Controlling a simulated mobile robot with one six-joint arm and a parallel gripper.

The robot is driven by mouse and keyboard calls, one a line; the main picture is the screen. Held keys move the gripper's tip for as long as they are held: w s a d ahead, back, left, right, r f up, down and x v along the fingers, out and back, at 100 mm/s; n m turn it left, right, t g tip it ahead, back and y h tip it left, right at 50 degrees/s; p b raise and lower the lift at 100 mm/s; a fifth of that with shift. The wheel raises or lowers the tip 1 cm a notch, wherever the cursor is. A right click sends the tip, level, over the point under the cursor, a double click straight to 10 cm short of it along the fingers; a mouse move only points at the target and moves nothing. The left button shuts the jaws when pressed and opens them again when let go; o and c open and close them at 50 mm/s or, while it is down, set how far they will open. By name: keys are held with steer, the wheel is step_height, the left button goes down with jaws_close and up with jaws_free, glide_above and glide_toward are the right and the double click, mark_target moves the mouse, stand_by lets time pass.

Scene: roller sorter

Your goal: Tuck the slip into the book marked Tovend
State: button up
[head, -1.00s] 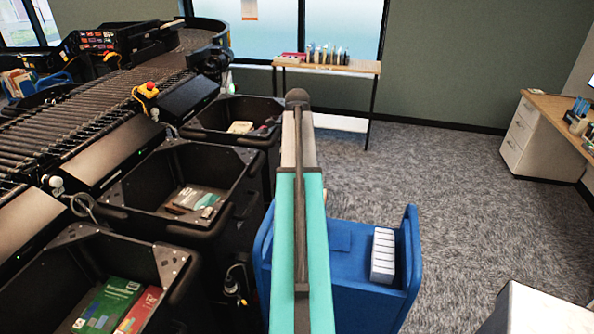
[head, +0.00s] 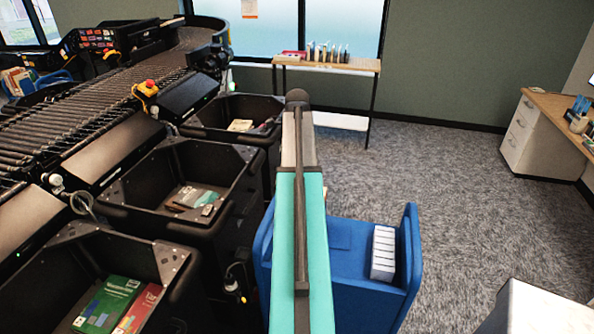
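A green book (head: 107,303) and a red book (head: 137,310) lie in the nearest black bin (head: 65,255). A grey-and-teal book (head: 193,197) lies with smaller items in the middle bin (head: 135,180). The lettering is too small to read, so I cannot tell which book, if any, is marked Tovend. I cannot make out a single slip. A stack of white pieces (head: 383,252) stands on the blue cart (head: 340,285); I cannot tell what they are. My arm crosses the middle of the view, and my gripper does not show.
A roller conveyor (head: 70,125) runs along the left beside the bins. A third bin (head: 215,135) stands farther back. A narrow table (head: 350,67) with bottles is by the window. A desk (head: 560,105) is at right. Carpet is clear between cart and desk.

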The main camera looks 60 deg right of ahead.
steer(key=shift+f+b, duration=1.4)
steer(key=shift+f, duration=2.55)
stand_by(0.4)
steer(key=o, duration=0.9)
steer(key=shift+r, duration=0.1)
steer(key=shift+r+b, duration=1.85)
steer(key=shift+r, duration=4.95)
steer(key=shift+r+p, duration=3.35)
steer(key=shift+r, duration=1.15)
